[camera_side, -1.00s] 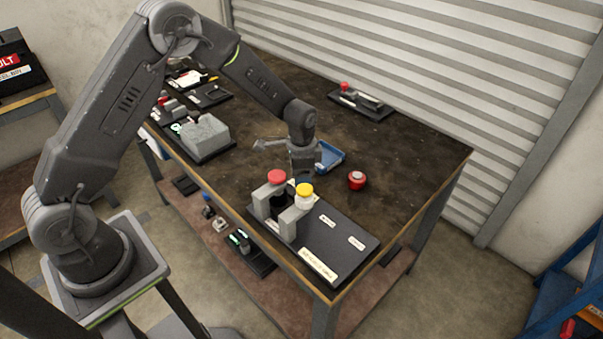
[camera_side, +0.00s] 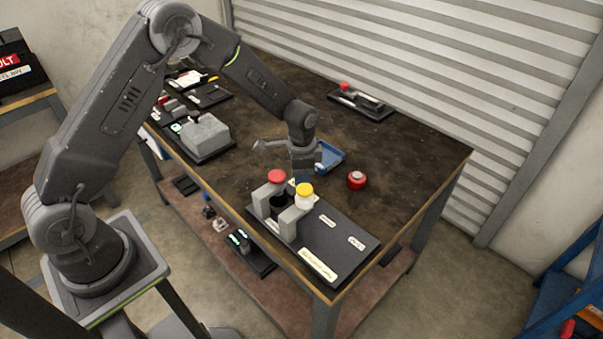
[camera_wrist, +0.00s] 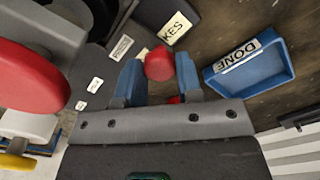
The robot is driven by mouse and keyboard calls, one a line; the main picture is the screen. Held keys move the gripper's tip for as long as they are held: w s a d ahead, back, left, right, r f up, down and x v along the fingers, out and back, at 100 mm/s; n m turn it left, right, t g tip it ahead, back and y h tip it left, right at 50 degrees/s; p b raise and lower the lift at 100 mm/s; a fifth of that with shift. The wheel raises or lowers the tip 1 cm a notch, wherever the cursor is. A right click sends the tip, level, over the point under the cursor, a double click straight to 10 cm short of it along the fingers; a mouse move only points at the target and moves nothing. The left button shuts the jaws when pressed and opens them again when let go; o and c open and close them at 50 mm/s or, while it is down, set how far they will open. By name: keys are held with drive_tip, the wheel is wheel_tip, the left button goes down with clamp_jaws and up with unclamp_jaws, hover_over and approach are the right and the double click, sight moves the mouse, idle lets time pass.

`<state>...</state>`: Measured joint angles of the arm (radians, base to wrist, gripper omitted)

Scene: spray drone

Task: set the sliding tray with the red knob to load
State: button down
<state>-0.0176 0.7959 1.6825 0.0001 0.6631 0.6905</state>
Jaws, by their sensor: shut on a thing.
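My gripper (camera_wrist: 158,84) is shut on a red knob (camera_wrist: 159,64), which sits between its two blue fingers in the wrist view. In the side view my gripper (camera_side: 304,168) is low over the table, just behind the dark board with the red-topped and yellow-topped posts. The gripped knob and any tray under it are hidden there. In the wrist view, a label ending in "KES" (camera_wrist: 174,27) lies just beyond the knob. A smaller label (camera_wrist: 122,48) is left of it. I cannot make out which label marks load or how the tray is set.
The red-topped post (camera_side: 277,177) and yellow-topped post (camera_side: 305,190) stand close in front of my gripper. A blue tray marked DONE (camera_wrist: 250,65) is beside it. A red jar (camera_side: 357,181) stands to the right.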

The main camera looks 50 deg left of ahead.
drive_tip(key=d, duration=0.9)
drive_tip(key=shift+d, duration=0.15)
drive_tip(key=c, duration=0.8)
unclamp_jaws()
wheel_tip(320, 180, up, 14)
drive_tip(key=shift+f, duration=0.1)
